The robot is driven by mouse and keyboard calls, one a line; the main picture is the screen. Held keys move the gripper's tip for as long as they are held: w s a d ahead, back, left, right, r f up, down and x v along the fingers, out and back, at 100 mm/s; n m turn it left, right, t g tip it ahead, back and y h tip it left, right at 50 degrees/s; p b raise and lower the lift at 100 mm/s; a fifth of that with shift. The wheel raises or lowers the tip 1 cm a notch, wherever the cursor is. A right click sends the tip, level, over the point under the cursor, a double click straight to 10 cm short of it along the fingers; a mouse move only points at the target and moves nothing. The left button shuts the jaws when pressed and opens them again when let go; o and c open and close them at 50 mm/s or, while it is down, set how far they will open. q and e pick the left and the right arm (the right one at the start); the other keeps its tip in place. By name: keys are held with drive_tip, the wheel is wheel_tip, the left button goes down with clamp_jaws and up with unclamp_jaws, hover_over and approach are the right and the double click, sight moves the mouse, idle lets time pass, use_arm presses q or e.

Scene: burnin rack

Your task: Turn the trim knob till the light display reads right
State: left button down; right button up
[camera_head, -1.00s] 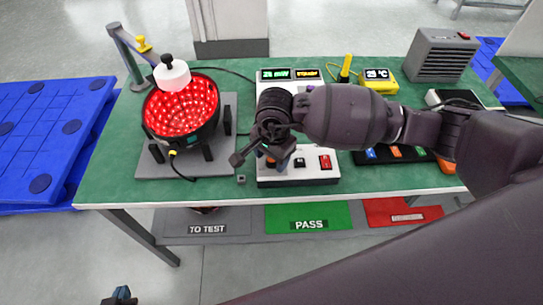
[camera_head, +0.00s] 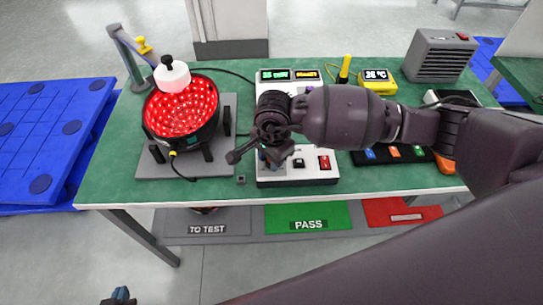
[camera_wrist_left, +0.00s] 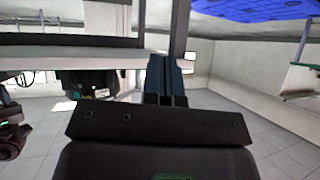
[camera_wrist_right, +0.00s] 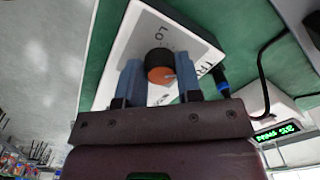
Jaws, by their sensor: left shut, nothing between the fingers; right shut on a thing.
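The trim knob (camera_wrist_right: 159,62), with an orange face and a black rim, sits on a white control box (camera_head: 320,182) on the green bench. My right gripper (camera_wrist_right: 160,78) is shut on the knob, one blue finger at each side. In the head view, my right wrist hides the knob. The light display (camera_head: 290,75), at the back of the box, has a green readout on the left and an orange word on the right, too small to read surely. My left gripper (camera_wrist_left: 167,75) is shut and empty, low in front of the bench; it also shows at the head view's bottom edge (camera_head: 120,296).
A bowl of glowing red lights (camera_head: 182,112) with a white-capped top stands on a grey plate left of the box. A yellow temperature display (camera_head: 378,78) and a grey heater-like box (camera_head: 442,56) stand at the back right. Mats marked TO TEST and PASS (camera_head: 308,216) lie below.

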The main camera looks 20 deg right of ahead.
drive_tip(key=m, duration=0.2)
drive_tip(key=shift+r+m+p, duration=0.1)
drive_tip(key=shift+m+p, duration=0.2)
drive_tip(key=shift+p, duration=0.1)
drive_tip(key=shift+m, duration=0.4)
use_arm(q)
drive_tip(key=shift+s+a, duration=0.1)
drive_tip(key=shift+s, duration=0.45)
